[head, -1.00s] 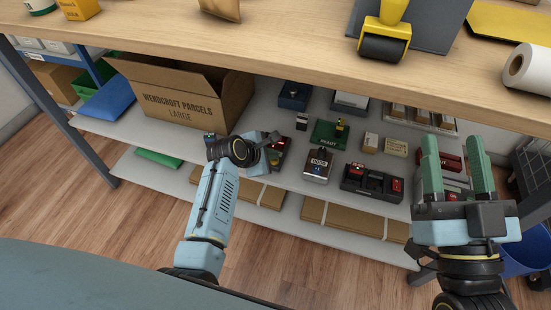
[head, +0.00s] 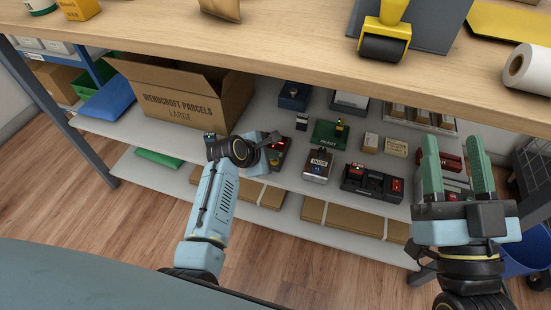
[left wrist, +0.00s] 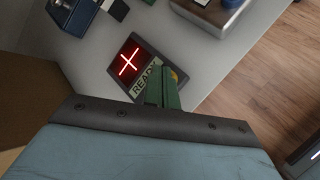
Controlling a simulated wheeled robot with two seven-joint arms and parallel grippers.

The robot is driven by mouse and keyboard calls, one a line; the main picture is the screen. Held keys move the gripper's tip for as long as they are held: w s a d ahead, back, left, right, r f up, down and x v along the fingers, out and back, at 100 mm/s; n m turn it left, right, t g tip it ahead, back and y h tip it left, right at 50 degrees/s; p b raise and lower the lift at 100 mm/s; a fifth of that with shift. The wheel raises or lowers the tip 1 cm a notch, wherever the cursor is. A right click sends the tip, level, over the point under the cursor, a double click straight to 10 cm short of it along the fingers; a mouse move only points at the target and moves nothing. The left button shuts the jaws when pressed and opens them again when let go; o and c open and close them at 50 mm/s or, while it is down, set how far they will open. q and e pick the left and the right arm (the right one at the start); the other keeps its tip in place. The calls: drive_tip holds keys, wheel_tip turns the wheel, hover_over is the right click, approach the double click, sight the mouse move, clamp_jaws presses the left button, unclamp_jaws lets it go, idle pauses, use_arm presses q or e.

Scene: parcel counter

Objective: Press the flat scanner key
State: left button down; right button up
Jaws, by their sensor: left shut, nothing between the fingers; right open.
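A dark flat device (left wrist: 140,67) with a lit red cross and a "READY" label shows in the left wrist view. It stands on the lower shelf, and its red light shows beside my left gripper in the head view (head: 283,143). An orange-yellow key (left wrist: 175,76) shows partly beside the green fingertips. My left gripper (left wrist: 165,95) is shut and empty, its tips over the key end of the device. The fingers hide part of the key, and I cannot tell whether they touch it. My right gripper (head: 457,168) is open and empty, at the right in front of the shelf.
On the shelf are a large cardboard box (head: 180,100), a green "READY" device (head: 329,134), a silver-topped box (head: 319,164) and a black unit with red keys (head: 372,183). The wooden counter (head: 280,50) overhangs the shelf from above.

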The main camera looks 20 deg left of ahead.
use_arm(q)
drive_tip(key=shift+f, duration=0.15)
idle(0.5)
drive_tip(key=shift+f, duration=0.3)
drive_tip(key=shift+p, duration=0.3)
drive_tip(key=shift+r+p, duration=0.4)
drive_tip(key=shift+p, duration=0.4)
wheel_tip(320, 180, up, 6)
drive_tip(key=p, duration=0.8)
